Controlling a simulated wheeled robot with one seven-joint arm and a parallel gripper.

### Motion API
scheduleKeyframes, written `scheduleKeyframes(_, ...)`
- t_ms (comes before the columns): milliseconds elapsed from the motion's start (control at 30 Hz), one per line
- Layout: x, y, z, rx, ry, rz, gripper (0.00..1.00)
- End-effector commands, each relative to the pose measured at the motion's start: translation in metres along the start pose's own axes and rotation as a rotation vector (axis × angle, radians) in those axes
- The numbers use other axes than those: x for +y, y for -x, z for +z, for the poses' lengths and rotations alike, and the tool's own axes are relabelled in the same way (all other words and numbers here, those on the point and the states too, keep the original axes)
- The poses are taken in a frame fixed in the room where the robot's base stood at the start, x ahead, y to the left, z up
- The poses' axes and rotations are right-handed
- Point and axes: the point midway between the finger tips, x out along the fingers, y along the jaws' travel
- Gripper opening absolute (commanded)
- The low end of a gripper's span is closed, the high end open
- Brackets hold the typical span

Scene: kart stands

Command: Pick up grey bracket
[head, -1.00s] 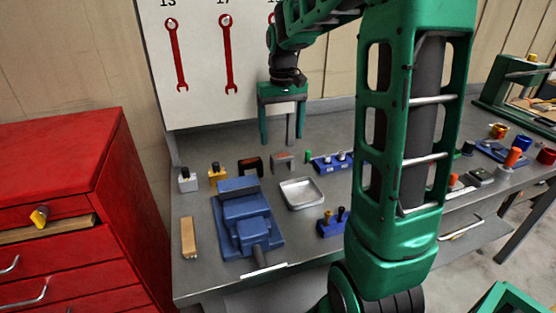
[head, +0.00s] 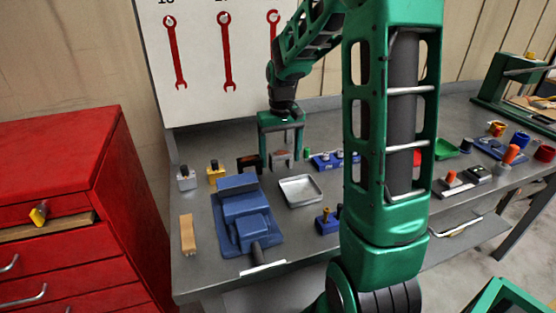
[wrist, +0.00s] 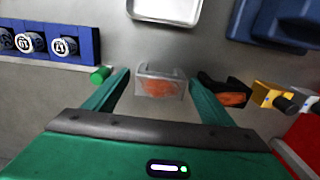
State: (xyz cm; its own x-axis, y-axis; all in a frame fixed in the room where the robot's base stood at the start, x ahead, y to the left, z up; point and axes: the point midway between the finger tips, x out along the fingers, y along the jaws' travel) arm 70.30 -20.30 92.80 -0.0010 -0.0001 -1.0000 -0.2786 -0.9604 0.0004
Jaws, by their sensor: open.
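The grey bracket (wrist: 160,82) is a small U-shaped piece with an orange-brown patch, in the middle of the wrist view. In the head view the bracket (head: 282,155) shows on the bench between the fingers. My gripper (wrist: 159,76) is open, with one finger on each side of the bracket and visible gaps to it. In the head view my gripper (head: 281,163) points down over the bracket. I cannot tell how far the fingertips are above the bench top.
A dark bracket (wrist: 222,90) and a green peg (wrist: 100,74) stand close on either side. A metal tray (head: 300,190), a blue vise (head: 244,212), yellow block (head: 216,174) and blue socket holder (head: 335,161) are nearby. Bare bench lies between the bracket and the tray.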

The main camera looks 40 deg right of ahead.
Motion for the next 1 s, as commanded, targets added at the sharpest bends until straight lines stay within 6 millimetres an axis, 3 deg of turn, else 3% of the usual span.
scheduleKeyframes(67, 0.0, 0.0, 0.0, 0.0, 0.0, 0.0, 0.77)
scheduleKeyframes(300, 0.0, 0.001, 0.0, 0.0, 0.0, 0.0, 0.19)
scheduleKeyframes(667, 0.0, 0.008, -0.001, 0.003, 0.001, 0.0, 0.19)
scheduleKeyframes(867, -0.001, 0.04, -0.001, 0.006, 0.001, 0.0, 0.19)
scheduleKeyframes(1000, -0.002, 0.056, 0.022, 0.005, 0.003, 0.0, 0.19)
